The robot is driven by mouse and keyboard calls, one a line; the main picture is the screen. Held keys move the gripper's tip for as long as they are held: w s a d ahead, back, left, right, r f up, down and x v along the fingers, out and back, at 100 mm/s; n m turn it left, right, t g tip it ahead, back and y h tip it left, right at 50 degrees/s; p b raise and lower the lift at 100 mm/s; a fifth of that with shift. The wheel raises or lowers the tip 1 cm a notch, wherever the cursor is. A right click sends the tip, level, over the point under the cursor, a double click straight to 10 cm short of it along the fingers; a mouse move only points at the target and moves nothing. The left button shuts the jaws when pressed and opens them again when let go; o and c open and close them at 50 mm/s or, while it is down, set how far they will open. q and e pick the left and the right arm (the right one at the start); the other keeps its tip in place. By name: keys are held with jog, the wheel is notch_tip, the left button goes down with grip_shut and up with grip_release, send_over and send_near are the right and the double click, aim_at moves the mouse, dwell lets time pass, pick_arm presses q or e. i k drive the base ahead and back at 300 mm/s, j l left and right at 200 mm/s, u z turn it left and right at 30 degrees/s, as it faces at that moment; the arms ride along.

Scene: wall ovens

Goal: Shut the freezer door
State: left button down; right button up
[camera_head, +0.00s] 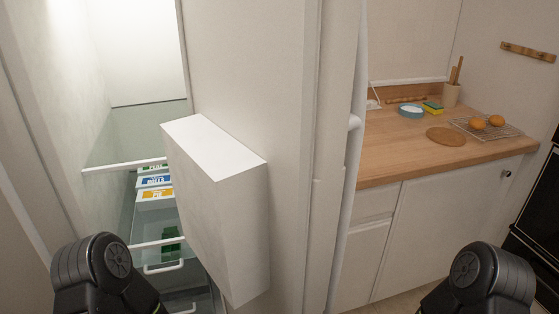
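The freezer door (251,60) stands open in the middle of the view, a tall white panel seen from its inner side. A white door bin (215,170) juts out from it toward the compartment. A long white handle (349,160) runs along the door's right edge on the outer side. The lit freezer compartment (140,50) lies open on the left. My left and right arms show only as black joints at the bottom left and bottom right. Neither gripper is in view, and neither visible arm part can be seen touching the door.
Inside the compartment are glass shelves (140,128), boxed food (155,181) and drawers. To the right, a wooden counter (400,160) above white cabinets (440,230) holds a blue-rimmed dish (412,112), a round board (446,136) and a rack with buns (487,122). A black oven (540,220) borders the right edge.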

aim_at(263, 165)
jog(key=k, duration=0.65)
jog(key=u, duration=1.65)
jog(key=k+l, duration=0.15)
jog(key=l, duration=0.2)
jog(key=k+l, duration=0.1)
jog(key=l, duration=0.3)
jog(key=k+l, duration=0.15)
jog(key=l, duration=0.2)
jog(key=k+l, duration=0.15)
jog(key=l, duration=0.2)
jog(key=k+l, duration=0.1)
jog(key=l, duration=0.3)
jog(key=k+l, duration=0.15)
jog(key=l, duration=0.2)
jog(key=k+l, duration=0.1)
jog(key=l, duration=0.3)
jog(key=i+j, duration=0.1)
jog(key=j, duration=0.4)
jog(key=u, duration=0.05)
